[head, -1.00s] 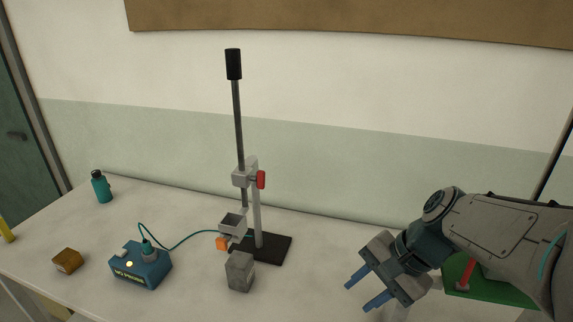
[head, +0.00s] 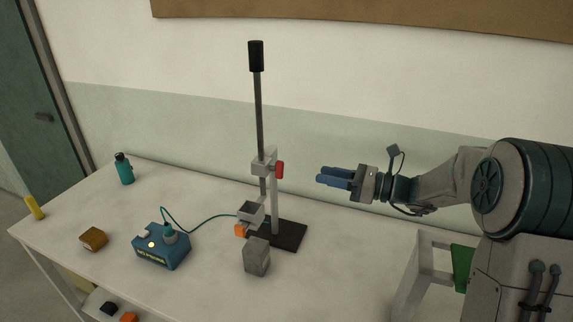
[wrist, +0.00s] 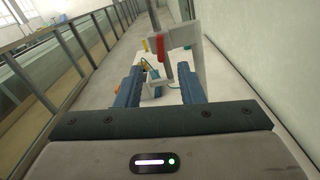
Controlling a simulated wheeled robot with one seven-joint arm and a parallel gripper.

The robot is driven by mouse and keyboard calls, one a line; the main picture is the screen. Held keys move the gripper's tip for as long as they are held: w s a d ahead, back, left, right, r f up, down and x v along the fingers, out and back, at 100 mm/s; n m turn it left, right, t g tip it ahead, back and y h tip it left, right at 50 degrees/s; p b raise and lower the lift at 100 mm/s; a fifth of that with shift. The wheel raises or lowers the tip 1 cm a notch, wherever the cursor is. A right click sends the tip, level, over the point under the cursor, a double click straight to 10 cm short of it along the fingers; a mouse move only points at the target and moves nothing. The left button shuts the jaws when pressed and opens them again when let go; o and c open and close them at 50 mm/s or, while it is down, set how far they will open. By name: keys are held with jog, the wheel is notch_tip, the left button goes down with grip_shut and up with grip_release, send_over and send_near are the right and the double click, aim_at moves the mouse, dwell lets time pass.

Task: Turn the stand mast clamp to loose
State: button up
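The stand (head: 274,205) is upright on a black base, with a dark mast rod (head: 259,110) held in a grey clamp block (head: 263,167). The clamp's red handle (head: 280,170) is on its right side, its long side roughly vertical. My gripper (head: 325,176) is right of the handle at about its height, blue fingers pointing left toward it, with a gap between. In the wrist view my gripper (wrist: 158,78) is open and empty. There the red handle (wrist: 160,48) shows ahead, a little above the line between the fingertips.
A grey block (head: 257,257) stands in front of the base. A blue probe box (head: 160,250) with a teal cable, a brown block (head: 93,239), a teal bottle (head: 124,169) and a yellow cylinder (head: 34,207) are to the left. The wall runs close behind the stand.

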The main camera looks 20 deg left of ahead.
aim_at(283, 166)
jog(key=a+p, duration=0.1)
jog(key=a, duration=0.2)
jog(key=a+p, duration=0.1)
jog(key=a, duration=0.3)
jog(key=a+p, duration=0.1)
jog(key=a, duration=0.3)
jog(key=shift+w, duration=0.4)
grip_shut()
